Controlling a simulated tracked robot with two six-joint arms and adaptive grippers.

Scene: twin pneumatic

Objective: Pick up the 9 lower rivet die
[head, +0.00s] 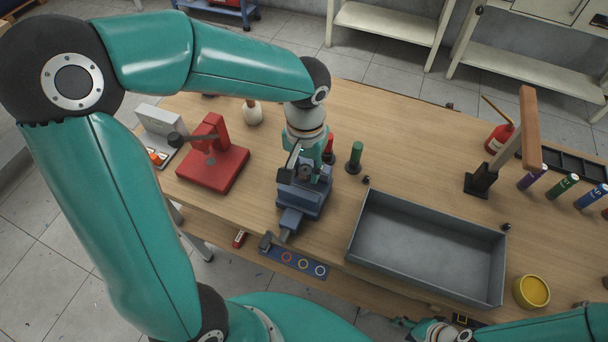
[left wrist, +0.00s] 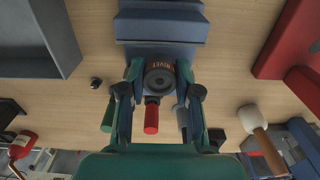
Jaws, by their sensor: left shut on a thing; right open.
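The lower rivet die (left wrist: 159,80) is a short dark cylinder with a round hole and orange "RIVET" lettering, seen end-on in the left wrist view. My left gripper (left wrist: 158,72) is shut on it, with one green finger on each side. In the head view my left gripper (head: 304,168) is over the blue vise (head: 293,213), where the die is mostly hidden. I cannot tell whether the die touches the vise. A number 9 is not readable. My right gripper (head: 405,322) is open at the bottom edge, partly cut off.
A red-handled tool (head: 329,146) and a green-handled one (head: 355,153) stand close behind the vise. A red press (head: 213,165) is to the left. A grey tray (head: 365,228) lies to the right, with a yellow tin (head: 533,291) beyond it. The back middle of the table is clear.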

